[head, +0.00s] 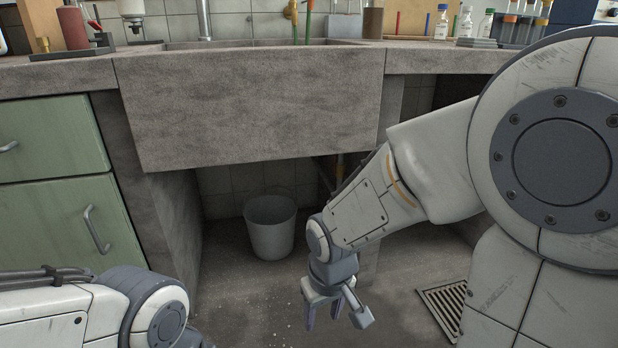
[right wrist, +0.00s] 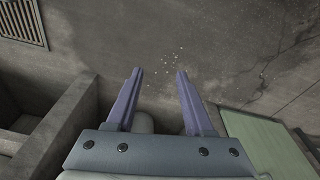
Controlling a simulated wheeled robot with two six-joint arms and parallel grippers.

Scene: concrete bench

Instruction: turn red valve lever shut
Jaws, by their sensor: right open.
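I cannot make out the red valve lever for certain in either view. Under the sink, dark pipes (head: 326,176) show in part, and my right forearm covers what lies to their right. My right gripper (head: 322,316) hangs low in front of the under-sink opening, right of the grey bucket and apart from it. It points down toward the floor. In the right wrist view its two purple fingers (right wrist: 160,73) are spread apart with nothing between their tips. Part of my left arm shows at lower left, but its gripper is out of the picture.
A grey bucket (head: 270,230) stands on the floor below the concrete sink (head: 250,105). Green drawers (head: 60,220) are at left. A floor grate (head: 445,308) lies at right. Bottles (head: 441,22) and a red cylinder (head: 73,29) stand on the bench.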

